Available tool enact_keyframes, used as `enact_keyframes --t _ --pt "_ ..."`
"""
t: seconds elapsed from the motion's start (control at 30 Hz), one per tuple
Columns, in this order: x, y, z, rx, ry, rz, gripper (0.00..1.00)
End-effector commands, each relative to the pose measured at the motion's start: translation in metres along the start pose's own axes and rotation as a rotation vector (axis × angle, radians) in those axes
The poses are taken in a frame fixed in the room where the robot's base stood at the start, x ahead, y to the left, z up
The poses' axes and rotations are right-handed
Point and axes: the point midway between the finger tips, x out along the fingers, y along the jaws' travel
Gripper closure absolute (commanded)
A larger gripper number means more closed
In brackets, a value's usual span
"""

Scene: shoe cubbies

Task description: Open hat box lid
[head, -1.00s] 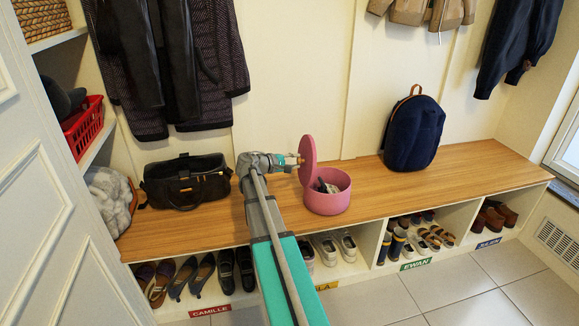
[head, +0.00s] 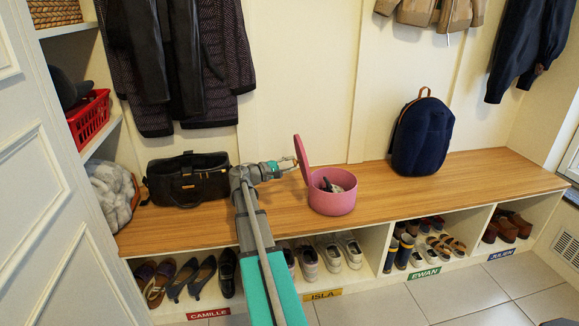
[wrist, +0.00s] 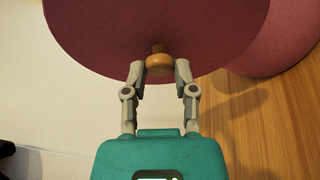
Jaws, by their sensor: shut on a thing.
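The pink round hat box (head: 333,200) stands on the wooden bench. Its pink lid (head: 302,160) stands raised at the box's left rim, tilted slightly back to the left, so the box is open at the top. Dark and light items show inside. My gripper (head: 290,165) is at the lid's outer face. In the wrist view my gripper (wrist: 159,72) is shut on the tan knob (wrist: 159,62) of the lid (wrist: 150,25). Part of the hat box (wrist: 285,35) shows behind the lid there. The lid's hinge edge is hard to make out.
The wooden bench (head: 250,222) has a black bag (head: 187,180) at left and a navy backpack (head: 422,137) at right. Coats (head: 180,65) hang above the bag. Shoes fill cubbies below. Bare bench lies between box and backpack.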

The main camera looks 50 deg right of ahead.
Motion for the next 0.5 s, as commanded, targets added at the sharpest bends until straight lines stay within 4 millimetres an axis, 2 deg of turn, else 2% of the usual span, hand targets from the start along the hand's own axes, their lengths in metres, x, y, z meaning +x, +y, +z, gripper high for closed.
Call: enact_keyframes --t 0.3,0.33,0.5 --pt "0.0061 -0.0010 0.0020 0.001 -0.006 -0.003 1.00" --pt "0.0064 -0.0011 0.0022 0.001 -0.006 -0.003 0.60" --pt "0.0072 -0.0012 0.0030 0.000 -0.008 -0.003 0.29"
